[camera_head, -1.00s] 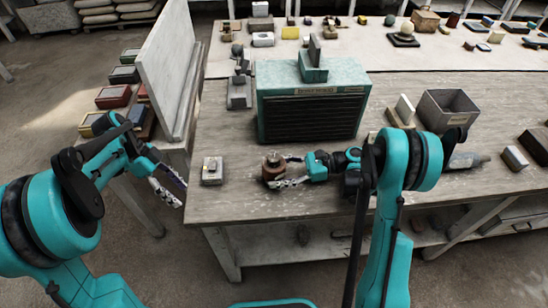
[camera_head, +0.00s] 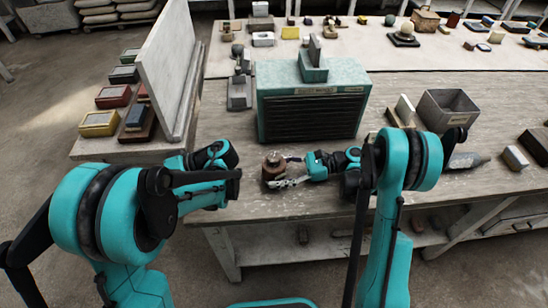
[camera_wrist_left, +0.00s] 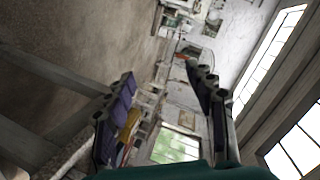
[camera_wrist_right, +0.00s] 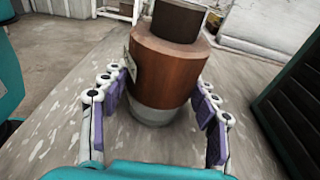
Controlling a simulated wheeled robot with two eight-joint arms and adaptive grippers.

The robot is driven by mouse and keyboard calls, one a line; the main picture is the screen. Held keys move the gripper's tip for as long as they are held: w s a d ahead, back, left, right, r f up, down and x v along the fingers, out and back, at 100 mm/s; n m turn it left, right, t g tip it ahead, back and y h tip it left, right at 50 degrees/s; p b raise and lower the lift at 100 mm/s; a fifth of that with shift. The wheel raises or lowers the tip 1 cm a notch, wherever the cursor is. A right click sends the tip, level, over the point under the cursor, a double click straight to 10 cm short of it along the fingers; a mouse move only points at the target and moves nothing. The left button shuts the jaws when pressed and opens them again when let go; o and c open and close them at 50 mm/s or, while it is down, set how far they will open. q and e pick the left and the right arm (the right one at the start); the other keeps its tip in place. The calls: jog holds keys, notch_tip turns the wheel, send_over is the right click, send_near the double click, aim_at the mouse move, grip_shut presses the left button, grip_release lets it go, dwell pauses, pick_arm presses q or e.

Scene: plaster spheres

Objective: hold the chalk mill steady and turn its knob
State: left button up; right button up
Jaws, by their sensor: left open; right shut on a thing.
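The chalk mill (camera_head: 273,169) is a brown cylinder with a dark knob (camera_head: 273,159) on top, upright near the table's front edge. In the right wrist view the mill (camera_wrist_right: 160,75) shows a reddish-brown body, a pale grey base and the lower part of its dark knob (camera_wrist_right: 177,20). My right gripper (camera_wrist_right: 160,84) is shut on the mill's body, one finger on each side. My left gripper (camera_wrist_left: 160,74) is open and empty in the left wrist view, facing the room and windows. In the head view my left arm stands left of the mill; its fingers are hidden.
A large teal slatted box (camera_head: 313,108) stands just behind the mill. A grey open bin (camera_head: 447,110) and small blocks lie to the right. An upright pale panel (camera_head: 168,65) stands at the left, beside several coloured boxes (camera_head: 113,96).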

pick_arm(q)
jog(key=w+d+r+n+t+y, duration=0.1)
jog(key=d+r+n+t+y, duration=0.35)
jog(key=d+r, duration=0.35)
jog(key=m+t+h, duration=0.5)
jog(key=t+h, duration=0.6)
jog(key=t, duration=0.1)
send_near(278, 163)
jog(key=x, duration=1.2)
jog(key=shift+r, duration=0.1)
jog(key=c, duration=1.2)
